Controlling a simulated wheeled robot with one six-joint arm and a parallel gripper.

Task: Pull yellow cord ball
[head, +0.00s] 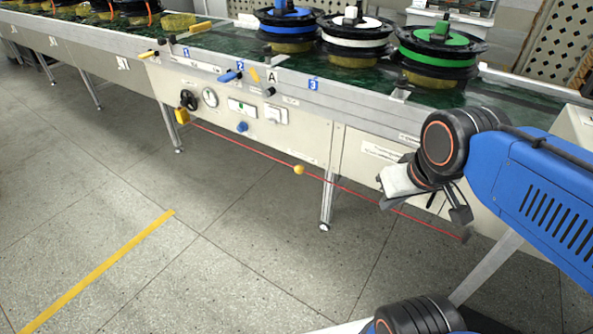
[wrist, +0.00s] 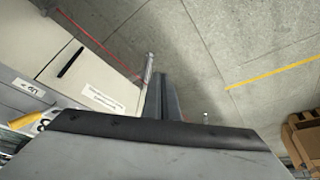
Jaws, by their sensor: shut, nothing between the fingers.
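The yellow ball (head: 299,169) hangs on a taut red cord (head: 245,146) in front of the conveyor's side panel. In the wrist view my gripper's fingers (wrist: 165,100) are together and empty. The red cord (wrist: 95,38) crosses the upper left there. I cannot make out the ball in the wrist view.
The conveyor (head: 330,95) carries reels with blue, white and green rings. Its front panel has a dark rotary switch (head: 188,100), buttons and levers. A metal leg (head: 328,200) stands behind the cord near the ball. The floor in front is clear, with a yellow line (head: 100,270).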

